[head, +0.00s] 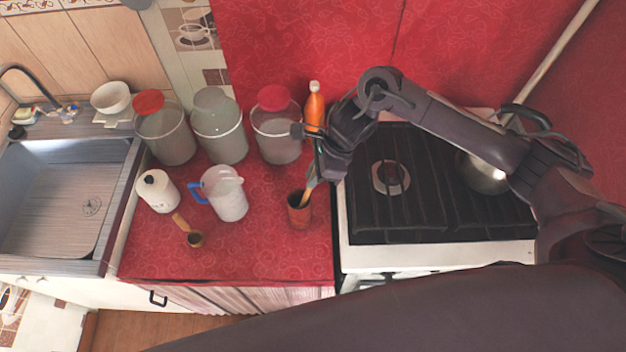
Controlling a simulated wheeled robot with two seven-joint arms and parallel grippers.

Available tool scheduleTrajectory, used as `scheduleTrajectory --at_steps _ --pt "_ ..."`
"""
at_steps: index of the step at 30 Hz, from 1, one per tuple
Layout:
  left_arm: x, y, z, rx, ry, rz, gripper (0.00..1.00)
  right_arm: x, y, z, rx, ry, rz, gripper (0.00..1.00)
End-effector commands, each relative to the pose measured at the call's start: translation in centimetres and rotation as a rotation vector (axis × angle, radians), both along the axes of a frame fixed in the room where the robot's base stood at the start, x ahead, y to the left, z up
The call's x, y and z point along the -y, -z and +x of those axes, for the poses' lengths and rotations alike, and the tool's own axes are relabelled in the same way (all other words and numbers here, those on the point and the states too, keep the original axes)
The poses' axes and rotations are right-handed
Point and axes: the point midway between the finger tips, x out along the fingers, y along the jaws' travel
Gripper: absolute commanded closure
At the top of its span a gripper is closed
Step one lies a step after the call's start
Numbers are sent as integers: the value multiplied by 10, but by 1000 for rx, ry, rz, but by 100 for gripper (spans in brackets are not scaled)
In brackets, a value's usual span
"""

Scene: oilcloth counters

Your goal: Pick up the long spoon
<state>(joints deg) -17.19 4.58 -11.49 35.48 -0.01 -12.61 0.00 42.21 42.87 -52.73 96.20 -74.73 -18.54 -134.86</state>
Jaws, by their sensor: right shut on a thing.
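The long spoon (311,187) stands tilted in a small brown cup (299,211) near the front right of the red counter. Its lower part is hidden inside the cup, and its upper part is hidden by my right gripper. My right gripper (316,160) reaches in from the right above the cup and is shut on the spoon's upper part. My left gripper is not in view.
Large jars (220,130) and an orange bottle (314,106) stand behind. A stove (430,190) with a metal pot (482,174) is to the right, a sink (60,200) far left.

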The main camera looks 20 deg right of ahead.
Motion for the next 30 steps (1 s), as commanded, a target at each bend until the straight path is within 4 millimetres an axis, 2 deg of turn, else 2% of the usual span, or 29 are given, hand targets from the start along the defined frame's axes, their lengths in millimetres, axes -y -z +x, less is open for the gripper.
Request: scheduleTrajectory --at_steps 6,12,24,30 --pt "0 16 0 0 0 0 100 0 -38 1 8 -3 -1 100" --pt "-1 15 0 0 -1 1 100 0 -78 1 7 -1 -3 100" --pt "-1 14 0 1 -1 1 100 0 -146 1 8 -1 -2 100" --pt "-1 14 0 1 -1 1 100 0 -170 0 3 0 -2 100"
